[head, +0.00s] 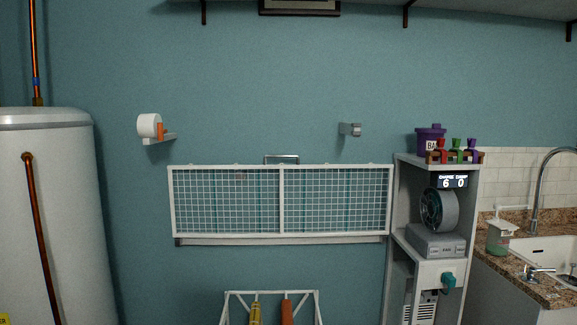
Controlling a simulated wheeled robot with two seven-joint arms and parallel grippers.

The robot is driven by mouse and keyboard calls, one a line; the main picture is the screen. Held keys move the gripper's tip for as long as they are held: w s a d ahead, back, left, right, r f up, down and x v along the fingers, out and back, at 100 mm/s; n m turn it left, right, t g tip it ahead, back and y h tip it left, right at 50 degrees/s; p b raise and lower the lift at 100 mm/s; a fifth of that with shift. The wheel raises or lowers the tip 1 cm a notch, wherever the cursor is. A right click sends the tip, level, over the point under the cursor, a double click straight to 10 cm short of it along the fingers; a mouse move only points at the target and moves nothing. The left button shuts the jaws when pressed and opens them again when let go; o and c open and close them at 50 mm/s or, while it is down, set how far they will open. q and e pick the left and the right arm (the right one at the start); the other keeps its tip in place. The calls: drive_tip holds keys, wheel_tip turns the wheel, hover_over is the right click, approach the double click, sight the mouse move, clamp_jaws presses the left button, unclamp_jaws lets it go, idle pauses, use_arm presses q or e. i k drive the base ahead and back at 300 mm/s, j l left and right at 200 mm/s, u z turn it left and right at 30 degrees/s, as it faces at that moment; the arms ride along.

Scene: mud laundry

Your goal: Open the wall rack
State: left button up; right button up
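The wall rack (282,201) is a white rectangular frame with two grid panels side by side, mounted on the blue wall in the middle of the head view. It appears to stand flat and upright against the wall. A grey metal handle or bracket (282,158) shows at the middle of its top edge. A pale rail (281,240) runs along below its lower edge. Neither of my grippers is in view.
A white tank (55,215) stands at the left. A shelf unit (398,205) and a sink counter (525,280) stand at the right. A white frame (270,296) with yellow and orange items is below the rack. Wall brackets (350,129) sit above it.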

sight(326, 166)
drive_tip(key=i+l+u, duration=0.2)
drive_tip(key=i+l, duration=0.4)
drive_tip(key=i, duration=0.3)
drive_tip(key=i+l+u, duration=0.15)
drive_tip(key=i+l, duration=0.55)
drive_tip(key=i, duration=0.15)
